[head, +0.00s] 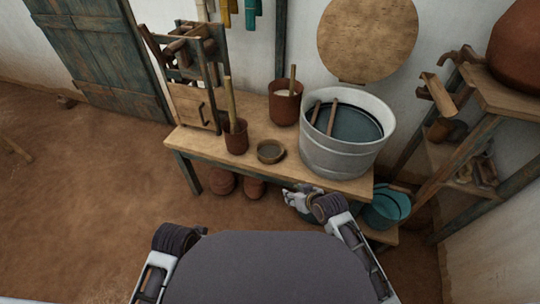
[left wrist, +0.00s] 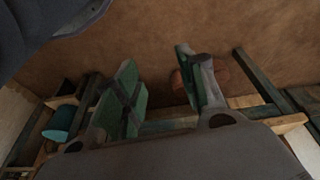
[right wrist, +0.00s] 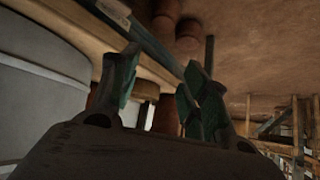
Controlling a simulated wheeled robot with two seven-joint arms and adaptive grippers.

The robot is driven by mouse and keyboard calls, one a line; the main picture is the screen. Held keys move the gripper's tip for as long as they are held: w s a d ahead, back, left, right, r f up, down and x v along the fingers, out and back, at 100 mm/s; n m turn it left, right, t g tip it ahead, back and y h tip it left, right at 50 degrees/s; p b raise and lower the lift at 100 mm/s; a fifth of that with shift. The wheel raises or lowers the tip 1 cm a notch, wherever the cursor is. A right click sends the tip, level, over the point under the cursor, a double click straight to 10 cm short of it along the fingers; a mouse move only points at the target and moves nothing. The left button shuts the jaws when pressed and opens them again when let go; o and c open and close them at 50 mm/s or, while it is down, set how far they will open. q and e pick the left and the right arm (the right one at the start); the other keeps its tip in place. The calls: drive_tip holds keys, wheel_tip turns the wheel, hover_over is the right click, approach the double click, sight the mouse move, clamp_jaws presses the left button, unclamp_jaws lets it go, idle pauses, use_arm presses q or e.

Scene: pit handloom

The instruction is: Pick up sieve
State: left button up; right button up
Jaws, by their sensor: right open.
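A small round dark-rimmed dish, which looks like the sieve (head: 271,151), lies on the wooden table (head: 200,142) near its front edge in the head view. I cannot make out a mesh. My right gripper (head: 300,199) is just in front of the table edge, to the right of the sieve and apart from it. In the right wrist view its fingers (right wrist: 160,78) are spread with nothing between them. My left gripper shows in the left wrist view (left wrist: 157,75), open and empty over the floor. In the head view only part of my left arm shows.
A metal tub (head: 345,150) with sticks stands right of the sieve. A brown pot with sticks (head: 236,139) and another pot (head: 286,107) stand left and behind. A round wooden disc (head: 367,38) is on the wall. A teal bucket (head: 387,208) is lower right. Floor at left is clear.

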use_arm(q)
drive_tip(key=d, duration=0.1)
drive_tip(key=s+d+f, duration=0.1)
drive_tip(key=shift+d+f+h, duration=0.3)
use_arm(e)
drive_tip(key=w+a+r+n+t+y, duration=0.1)
drive_tip(key=w+a, duration=0.3)
drive_tip(key=w, duration=0.2)
drive_tip(key=w+a+r+n+t+y, duration=0.1)
drive_tip(key=w+a+r+t+y, duration=0.1)
drive_tip(key=w, duration=0.5)
drive_tip(key=shift+a+t, duration=0.3)
drive_tip(key=shift+a, duration=0.55)
use_arm(q)
drive_tip(key=shift+b, duration=0.4)
use_arm(e)
drive_tip(key=shift+w+a, duration=0.1)
